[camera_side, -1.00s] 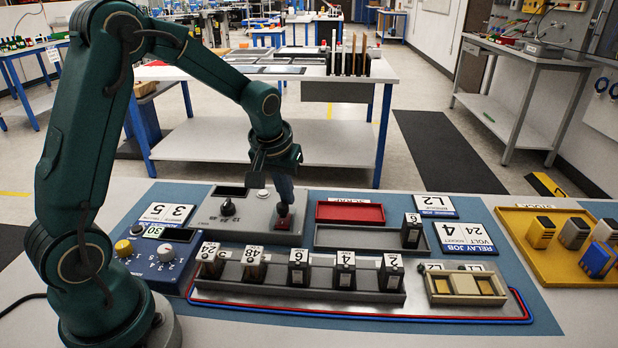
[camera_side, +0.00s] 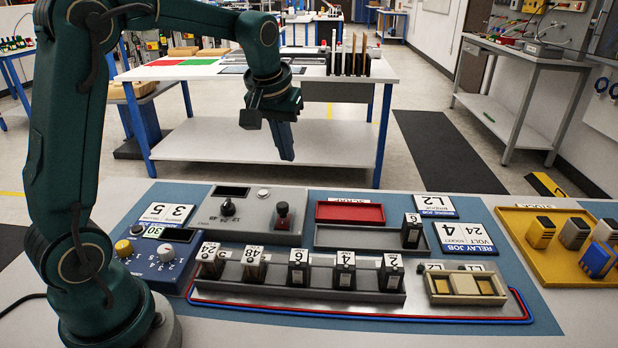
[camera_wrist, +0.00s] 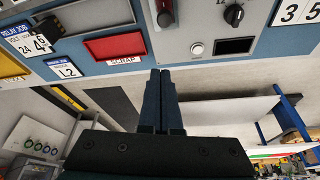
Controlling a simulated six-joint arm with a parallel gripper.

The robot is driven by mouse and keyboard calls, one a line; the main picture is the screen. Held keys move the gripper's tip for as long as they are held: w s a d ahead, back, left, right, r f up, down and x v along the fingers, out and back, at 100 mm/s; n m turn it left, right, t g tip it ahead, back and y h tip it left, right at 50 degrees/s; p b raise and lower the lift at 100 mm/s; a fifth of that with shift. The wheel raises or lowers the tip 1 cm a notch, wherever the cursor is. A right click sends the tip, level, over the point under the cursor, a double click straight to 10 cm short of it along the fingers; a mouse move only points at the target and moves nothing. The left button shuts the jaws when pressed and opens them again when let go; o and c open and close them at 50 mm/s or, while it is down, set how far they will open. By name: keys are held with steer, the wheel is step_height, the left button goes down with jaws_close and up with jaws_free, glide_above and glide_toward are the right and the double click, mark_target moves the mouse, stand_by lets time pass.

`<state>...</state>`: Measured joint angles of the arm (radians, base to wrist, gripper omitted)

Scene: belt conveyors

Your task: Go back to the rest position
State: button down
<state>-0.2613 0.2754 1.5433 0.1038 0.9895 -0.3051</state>
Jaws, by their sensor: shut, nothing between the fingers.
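My gripper (camera_side: 285,155) hangs in the air above the far edge of the work table, fingers pointing down. It is shut and empty; its closed fingers (camera_wrist: 163,95) show in the wrist view. Below it and apart from it, the grey control box (camera_side: 255,217) carries a black lever with a red base (camera_side: 282,215), a dark knob (camera_side: 227,207), a pale button (camera_side: 263,193) and a dark display (camera_side: 231,191). In the wrist view the lever (camera_wrist: 164,16) lies just beyond the fingertips in the picture.
A row of numbered blocks (camera_side: 298,267) stands in a grey rack. A red scrap tray (camera_side: 350,212), a grey tray (camera_side: 356,239), a beige holder (camera_side: 465,288), a blue dial box (camera_side: 157,257) and a yellow tray (camera_side: 540,262) surround it. Air around my gripper is free.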

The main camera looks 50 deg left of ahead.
steer(key=s+d+r+m+t, duration=0.2)
steer(key=s+d+r, duration=0.4)
steer(key=s+d, duration=0.15)
steer(key=s+d+f+m+h, duration=0.1)
steer(key=s+f+m, duration=0.1)
steer(key=s, duration=0.3)
steer(key=s+d+f+m+h, duration=0.1)
steer(key=s+d+f+m, duration=0.1)
steer(key=s+f, duration=0.2)
steer(key=shift+s+d, duration=0.25)
steer(key=shift+s, duration=0.6)
